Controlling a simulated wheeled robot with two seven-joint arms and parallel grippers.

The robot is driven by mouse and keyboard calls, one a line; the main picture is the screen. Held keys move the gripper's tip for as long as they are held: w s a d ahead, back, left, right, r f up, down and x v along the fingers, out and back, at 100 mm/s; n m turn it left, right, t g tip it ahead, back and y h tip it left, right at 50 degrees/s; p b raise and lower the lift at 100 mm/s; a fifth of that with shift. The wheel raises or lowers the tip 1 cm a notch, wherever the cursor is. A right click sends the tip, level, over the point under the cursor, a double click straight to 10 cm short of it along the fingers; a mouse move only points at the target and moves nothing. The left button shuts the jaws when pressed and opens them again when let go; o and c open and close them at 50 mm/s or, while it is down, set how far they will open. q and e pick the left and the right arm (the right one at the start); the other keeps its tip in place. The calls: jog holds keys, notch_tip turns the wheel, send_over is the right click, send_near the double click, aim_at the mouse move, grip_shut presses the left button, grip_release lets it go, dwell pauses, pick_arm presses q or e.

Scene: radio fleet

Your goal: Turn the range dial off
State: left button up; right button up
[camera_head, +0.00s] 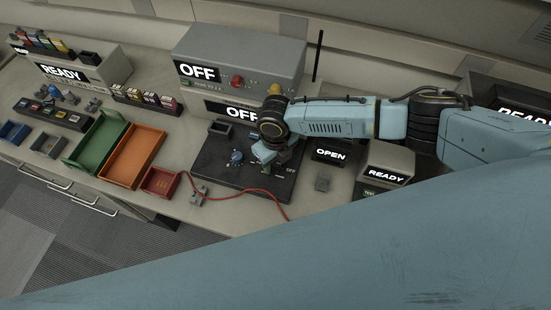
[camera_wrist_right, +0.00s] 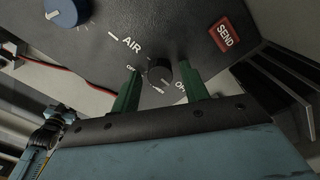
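A dark panel (camera_head: 215,172) lies on the bench under my right arm, with a blue knob (camera_head: 236,157) on it. In the right wrist view a small black dial (camera_wrist_right: 159,75) sits on this panel (camera_wrist_right: 110,70) near the word AIR, with small white marks around it. No range label is readable. My right gripper (camera_wrist_right: 160,84) is open, its green fingers on either side of the black dial with small gaps visible. In the head view my right gripper (camera_head: 267,157) points down at the panel and mostly hides the dial. My left gripper is not in the head view.
A red SEND button (camera_wrist_right: 224,36) and the blue knob (camera_wrist_right: 66,11) flank the dial. A grey box (camera_head: 240,58) reading OFF stands behind the panel. A red cable (camera_head: 245,192) runs along the front. Green (camera_head: 97,140) and orange (camera_head: 134,155) trays lie left.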

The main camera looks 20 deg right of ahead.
aim_at(275, 163)
dwell(0.3)
notch_tip(275, 163, up, 13)
jog(key=shift+r, duration=0.2)
dwell(0.7)
